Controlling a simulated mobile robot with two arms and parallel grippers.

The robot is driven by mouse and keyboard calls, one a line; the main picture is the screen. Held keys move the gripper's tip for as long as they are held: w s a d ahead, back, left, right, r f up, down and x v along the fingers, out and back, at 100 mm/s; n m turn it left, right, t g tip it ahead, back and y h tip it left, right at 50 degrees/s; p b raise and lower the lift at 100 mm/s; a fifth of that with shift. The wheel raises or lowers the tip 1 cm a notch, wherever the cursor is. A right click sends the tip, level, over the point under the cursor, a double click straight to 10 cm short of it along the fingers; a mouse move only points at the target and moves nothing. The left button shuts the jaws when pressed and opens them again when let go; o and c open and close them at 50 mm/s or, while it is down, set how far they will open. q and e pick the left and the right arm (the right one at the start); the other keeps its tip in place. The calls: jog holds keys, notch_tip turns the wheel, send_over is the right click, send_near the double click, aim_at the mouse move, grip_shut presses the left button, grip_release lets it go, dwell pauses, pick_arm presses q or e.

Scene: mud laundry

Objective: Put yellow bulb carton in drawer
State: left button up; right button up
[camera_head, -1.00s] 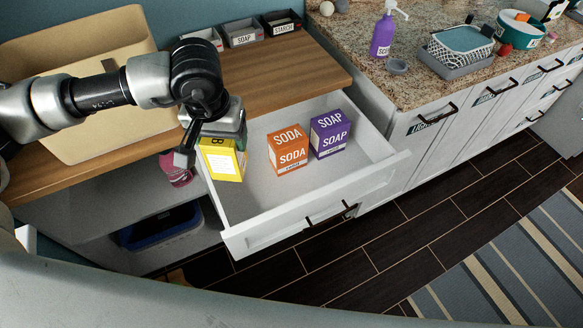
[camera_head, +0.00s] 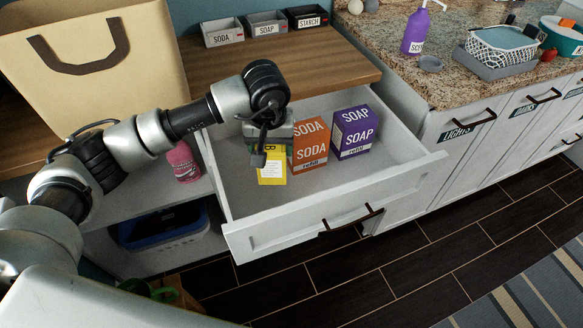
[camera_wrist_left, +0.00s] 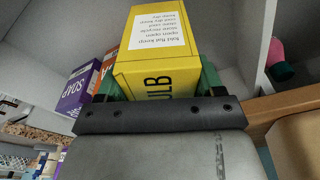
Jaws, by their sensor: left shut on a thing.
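The yellow bulb carton (camera_head: 271,171) is inside the open drawer (camera_head: 312,211), left of the orange soda box (camera_head: 309,145). It looks upright, and its upper part is hidden by my gripper. My left gripper (camera_head: 268,146) is shut on the carton. In the left wrist view the yellow carton (camera_wrist_left: 160,65) fills the middle, between the green finger pads (camera_wrist_left: 160,85). I cannot tell whether its base touches the drawer floor. My right gripper is not in view.
A purple soap box (camera_head: 352,132) stands right of the soda box. Bare drawer floor (camera_head: 235,180) lies left of the carton. A wooden counter (camera_head: 220,75) with a large tan bag (camera_head: 90,70) is behind. A pink bottle (camera_head: 184,162) stands on the shelf left of the drawer.

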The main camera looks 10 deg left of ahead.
aim_at(273, 170)
pick_arm(q)
jog(key=shift+f, duration=4.05)
jog(key=o, duration=0.9)
jog(key=r, duration=0.4)
jog(key=s+r, duration=0.1)
jog(key=r, duration=0.7)
jog(key=shift+s+d+r, duration=0.1)
jog(key=shift+s+d, duration=0.05)
jog(key=shift+s, duration=0.1)
